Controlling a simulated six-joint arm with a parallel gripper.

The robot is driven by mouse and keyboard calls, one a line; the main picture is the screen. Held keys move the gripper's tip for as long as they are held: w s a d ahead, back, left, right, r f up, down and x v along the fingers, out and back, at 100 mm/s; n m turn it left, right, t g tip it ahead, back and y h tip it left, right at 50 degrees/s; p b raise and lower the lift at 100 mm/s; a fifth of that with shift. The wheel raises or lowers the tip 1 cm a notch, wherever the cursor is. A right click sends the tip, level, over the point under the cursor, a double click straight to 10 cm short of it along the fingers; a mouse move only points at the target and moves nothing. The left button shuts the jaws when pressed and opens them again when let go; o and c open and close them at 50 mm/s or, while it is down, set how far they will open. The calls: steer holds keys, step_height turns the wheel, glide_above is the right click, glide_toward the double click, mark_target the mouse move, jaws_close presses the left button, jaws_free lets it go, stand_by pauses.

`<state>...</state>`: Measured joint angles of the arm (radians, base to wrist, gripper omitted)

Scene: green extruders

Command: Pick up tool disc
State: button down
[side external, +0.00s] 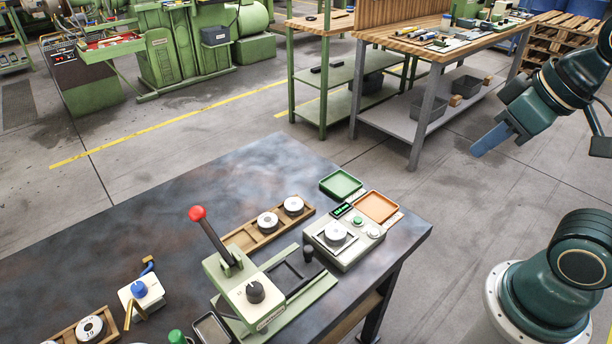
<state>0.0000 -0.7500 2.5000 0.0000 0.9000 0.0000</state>
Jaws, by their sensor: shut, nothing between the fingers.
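Several grey-white discs are on the table, and I cannot tell which one the task means. One disc (267,222) and another disc (293,205) sit in a wooden rack (236,238) at mid-table. A third disc (335,234) rests on top of a pale instrument box (352,254) with a small green display. A further disc (90,329) with dark markings lies in a second wooden rack at the lower left. My gripper (482,151) is blue, shut and empty, at the upper right. It hangs over the floor side, well apart from the discs.
A pale green press (246,291) with a red-knobbed lever stands upright at the table's front. A green tray (341,184) and an orange tray (377,207) lie near the right corner. A small white device (142,295) stands left. The table's left-back surface is clear.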

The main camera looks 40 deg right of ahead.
steer(key=c, duration=0.5)
jaws_free()
steer(key=shift+w, duration=0.1)
steer(key=w+f+n+g+y, duration=0.1)
steer(key=w+f+n, duration=0.25)
steer(key=w, duration=0.25)
steer(key=w+f+n+g+y, duration=0.1)
steer(key=w+f+n+g, duration=0.1)
steer(key=w+n, duration=0.35)
steer(key=w+f+n+y, duration=0.1)
steer(key=w+f+n, duration=0.1)
steer(key=f, duration=0.3)
steer(key=w+f+n+g+y, duration=0.1)
steer(key=w+f+n, duration=0.1)
steer(key=w+f, duration=0.2)
steer(key=w+d+f+n, duration=0.1)
steer(key=w+f+n, duration=0.1)
steer(key=w+f, duration=0.2)
step_height(320, 180, down, 2)
steer(key=shift+d+f+n+g+y, duration=0.1)
steer(key=shift+f+n+g+y, duration=0.2)
steer(key=shift+n+y, duration=0.1)
